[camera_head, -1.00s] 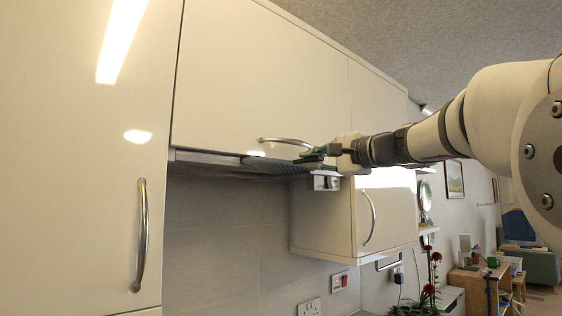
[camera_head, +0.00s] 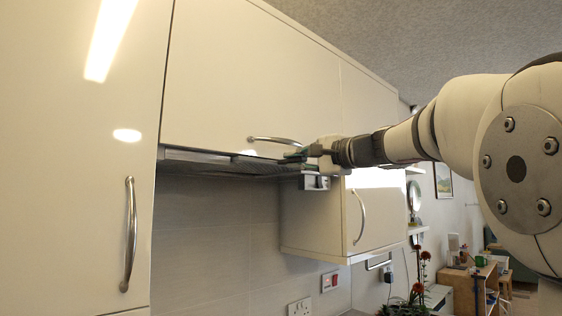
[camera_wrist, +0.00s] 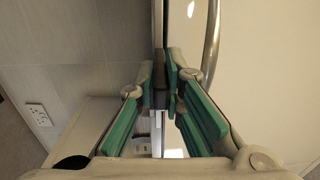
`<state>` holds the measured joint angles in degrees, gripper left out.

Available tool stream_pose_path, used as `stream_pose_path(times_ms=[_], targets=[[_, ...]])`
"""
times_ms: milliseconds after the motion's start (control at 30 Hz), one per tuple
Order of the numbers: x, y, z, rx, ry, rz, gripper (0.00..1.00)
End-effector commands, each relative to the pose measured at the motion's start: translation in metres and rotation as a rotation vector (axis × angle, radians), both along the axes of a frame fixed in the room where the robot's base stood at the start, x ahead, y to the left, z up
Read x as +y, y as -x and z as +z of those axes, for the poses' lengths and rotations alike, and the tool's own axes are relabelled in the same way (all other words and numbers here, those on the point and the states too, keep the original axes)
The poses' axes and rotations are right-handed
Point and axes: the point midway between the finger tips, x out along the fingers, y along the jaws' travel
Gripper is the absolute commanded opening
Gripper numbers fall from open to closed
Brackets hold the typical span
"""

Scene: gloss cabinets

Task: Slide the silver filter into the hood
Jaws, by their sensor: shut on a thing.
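The silver filter (camera_head: 262,169) shows as a thin, dark mesh panel, nearly level, along the underside of the hood (camera_head: 190,154) below the wide upper cabinet. My gripper (camera_head: 298,157) is at the panel's right end, just below the cabinet's bar handle. In the wrist view my gripper (camera_wrist: 160,90) has its green-padded fingers close together on the filter's thin edge (camera_wrist: 158,75). How deep the filter sits in the hood cannot be told, as the panel is seen almost edge-on.
The upper cabinet door (camera_head: 250,80) and its curved handle (camera_head: 275,140) are close to my gripper. A smaller wall cabinet (camera_head: 325,220) hangs behind and below. A tall cabinet (camera_head: 75,200) stands at left. The space under the hood is open.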

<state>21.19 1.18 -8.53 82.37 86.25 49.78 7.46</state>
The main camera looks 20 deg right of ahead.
Motion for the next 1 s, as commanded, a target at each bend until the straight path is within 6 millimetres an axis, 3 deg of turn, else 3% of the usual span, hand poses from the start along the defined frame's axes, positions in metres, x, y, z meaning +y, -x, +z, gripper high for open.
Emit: stream_pose_path(times_ms=[1000], targets=[[0.008, -0.022, 0.001, -0.002, 0.000, 0.001, 0.00]])
